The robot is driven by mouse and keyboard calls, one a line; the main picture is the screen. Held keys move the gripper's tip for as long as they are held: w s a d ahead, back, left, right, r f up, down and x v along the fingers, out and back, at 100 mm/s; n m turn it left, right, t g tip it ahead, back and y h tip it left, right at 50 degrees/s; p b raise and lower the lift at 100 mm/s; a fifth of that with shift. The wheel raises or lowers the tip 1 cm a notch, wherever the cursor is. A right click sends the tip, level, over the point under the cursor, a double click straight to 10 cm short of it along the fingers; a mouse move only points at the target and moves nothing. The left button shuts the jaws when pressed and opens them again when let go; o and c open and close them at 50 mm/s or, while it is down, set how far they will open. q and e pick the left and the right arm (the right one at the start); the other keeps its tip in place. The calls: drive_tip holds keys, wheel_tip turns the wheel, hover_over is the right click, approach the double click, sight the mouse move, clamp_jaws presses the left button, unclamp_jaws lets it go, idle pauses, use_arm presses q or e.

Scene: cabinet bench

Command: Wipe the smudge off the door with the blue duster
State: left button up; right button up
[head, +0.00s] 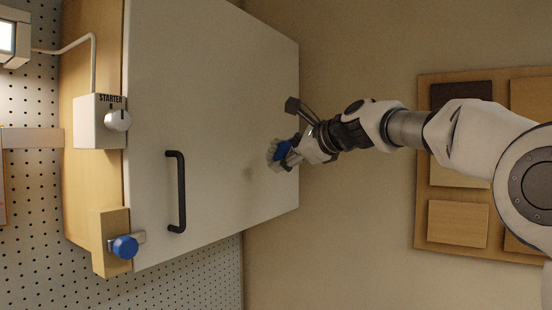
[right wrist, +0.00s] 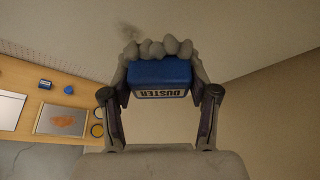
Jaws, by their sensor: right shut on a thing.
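My right gripper (head: 287,153) is shut on the blue duster (head: 282,149), close to the right part of the white door (head: 215,100). In the right wrist view the gripper (right wrist: 158,80) grips the duster (right wrist: 160,72) between its two fingers, with its lumpy grey pad facing away from me. The smudge (right wrist: 129,32) is a dark patch on the door, just beyond the pad and up to its left. In the head view it is a faint shade (head: 249,172) left of and below the pad. I cannot tell whether the pad touches the door. My left gripper is out of view.
A black handle (head: 181,192) stands out from the door. A starter box with a white knob (head: 117,120) and a blue knob (head: 125,247) sit at its left. Wooden panels (head: 458,223) hang at the right. A tray (right wrist: 62,121) lies on a wooden surface.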

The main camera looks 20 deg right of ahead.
drive_tip(key=shift+w+a, duration=0.1)
drive_tip(key=shift+s+d+b, duration=0.3)
drive_tip(key=shift+s+d, duration=0.6)
drive_tip(key=shift+s, duration=0.2)
